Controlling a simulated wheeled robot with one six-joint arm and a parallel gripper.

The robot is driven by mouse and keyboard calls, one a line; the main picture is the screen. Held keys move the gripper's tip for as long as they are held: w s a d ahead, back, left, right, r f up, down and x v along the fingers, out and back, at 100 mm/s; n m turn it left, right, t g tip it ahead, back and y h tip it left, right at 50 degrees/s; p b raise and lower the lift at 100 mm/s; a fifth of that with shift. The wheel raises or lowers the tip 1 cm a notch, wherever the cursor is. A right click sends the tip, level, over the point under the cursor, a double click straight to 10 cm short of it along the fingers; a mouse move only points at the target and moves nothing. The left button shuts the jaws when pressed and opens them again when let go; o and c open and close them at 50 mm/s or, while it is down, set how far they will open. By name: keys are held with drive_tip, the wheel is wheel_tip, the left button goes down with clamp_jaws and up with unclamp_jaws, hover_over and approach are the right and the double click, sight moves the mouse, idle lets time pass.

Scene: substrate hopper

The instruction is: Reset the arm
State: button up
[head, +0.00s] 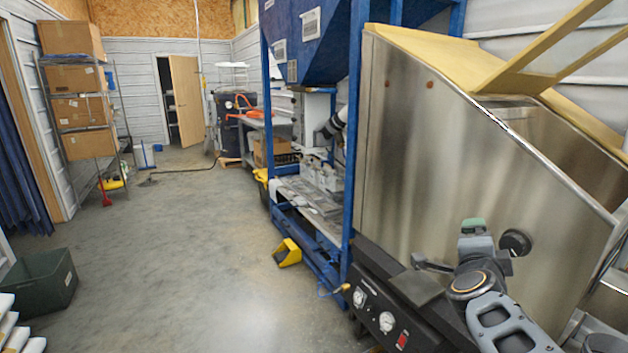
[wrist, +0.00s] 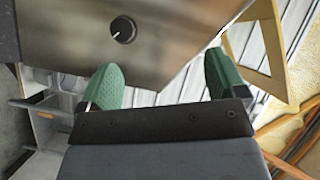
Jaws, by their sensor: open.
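My gripper (wrist: 162,88) is open and empty, with its two green fingertips spread wide apart in the wrist view. In the head view my gripper (head: 474,228) shows at the lower right, in front of the steel hopper (head: 440,150). A black knob (wrist: 123,29) on the steel panel lies beyond the left finger in the wrist view; the knob also shows in the head view (head: 515,243), just right of my gripper. I cannot tell how far the fingers are from the panel.
A black control box (head: 375,300) with gauges and a red switch sits below the hopper. A blue frame (head: 355,130) stands left of it, with a yellow pedal (head: 287,252) on the floor. A green bin (head: 40,280) stands at the left. The middle floor is clear.

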drive_tip(key=s+a+f+n+g+y+p, duration=0.25)
drive_tip(key=a+n+y+p, duration=0.5)
drive_tip(key=a+n, duration=0.6)
drive_tip(key=s+a+f+n+g+y+p, duration=0.1)
drive_tip(key=s+a+f+n+g+p, duration=0.1)
drive_tip(key=s+f+n+g, duration=0.2)
drive_tip(key=s+n+g, duration=0.3)
drive_tip(key=s+g, duration=0.1)
drive_tip(key=s, duration=0.2)
drive_tip(key=shift+a+f, duration=0.4)
drive_tip(key=shift+y, duration=0.25)
